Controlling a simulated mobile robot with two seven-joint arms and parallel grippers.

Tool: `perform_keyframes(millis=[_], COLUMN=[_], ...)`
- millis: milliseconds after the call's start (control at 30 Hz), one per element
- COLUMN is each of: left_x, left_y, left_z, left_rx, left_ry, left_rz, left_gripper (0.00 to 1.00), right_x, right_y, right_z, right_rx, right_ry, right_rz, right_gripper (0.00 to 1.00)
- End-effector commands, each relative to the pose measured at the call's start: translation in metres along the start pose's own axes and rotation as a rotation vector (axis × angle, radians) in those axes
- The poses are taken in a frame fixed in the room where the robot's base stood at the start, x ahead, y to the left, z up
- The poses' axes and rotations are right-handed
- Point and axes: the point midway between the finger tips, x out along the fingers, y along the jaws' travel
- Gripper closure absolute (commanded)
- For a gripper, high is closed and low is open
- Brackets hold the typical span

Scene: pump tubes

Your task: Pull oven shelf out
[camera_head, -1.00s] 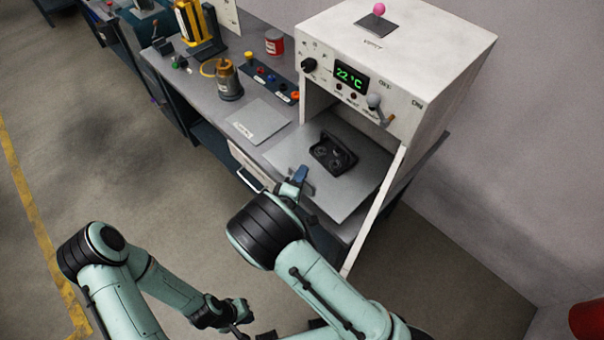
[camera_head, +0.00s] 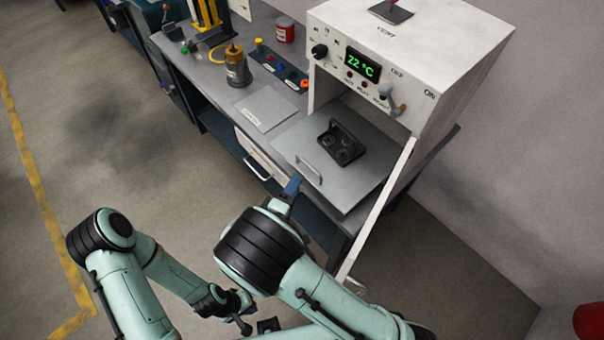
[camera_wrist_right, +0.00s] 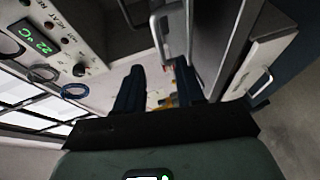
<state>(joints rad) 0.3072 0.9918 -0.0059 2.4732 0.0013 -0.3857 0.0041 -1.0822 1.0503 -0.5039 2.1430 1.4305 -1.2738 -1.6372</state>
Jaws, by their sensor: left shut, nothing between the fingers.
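The white oven (camera_head: 420,60) stands on the right end of the bench, its door (camera_head: 378,212) open. The flat grey shelf (camera_head: 365,185) juts out of its opening and bears a black holder (camera_head: 341,143) with round recesses. The shelf's bar handle (camera_head: 308,169) is at its front edge. My right gripper (camera_head: 291,188) is just in front of the handle, apart from it. In the right wrist view its blue fingers (camera_wrist_right: 160,88) are open with nothing between them. The handle (camera_wrist_right: 158,40) shows beyond them. My left gripper (camera_head: 244,322) is low at the front, shut and empty.
Left of the oven, the bench holds a flat grey plate (camera_head: 266,108), a brass canister (camera_head: 237,68), a red can (camera_head: 285,30) and a strip of coloured knobs (camera_head: 277,68). A drawer handle (camera_head: 257,168) is below. Open floor (camera_head: 120,150) lies to the left.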

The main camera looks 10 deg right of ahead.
Motion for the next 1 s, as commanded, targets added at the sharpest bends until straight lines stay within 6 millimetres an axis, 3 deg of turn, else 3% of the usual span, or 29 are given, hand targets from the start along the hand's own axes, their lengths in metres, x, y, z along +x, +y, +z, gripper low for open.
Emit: perform_keyframes(millis=[100,300,1000], left_x=[0.002,0.003,0.003], left_y=[-0.001,-0.002,-0.002], left_z=[0.001,0.002,0.002], left_rx=[-0.001,-0.001,-0.001], left_ry=[-0.002,-0.002,-0.002], left_rz=[-0.001,-0.001,-0.001], left_gripper=[1.0,1.0,1.0], right_x=[-0.02,-0.035,-0.036], right_y=[0.0,0.0,0.0], right_z=[0.0,0.0,0.0], right_rx=[-0.001,0.0,-0.001], right_ry=[0.003,0.001,0.0], right_rz=[0.0,0.001,0.0], right_gripper=[0.62,0.62,0.62])
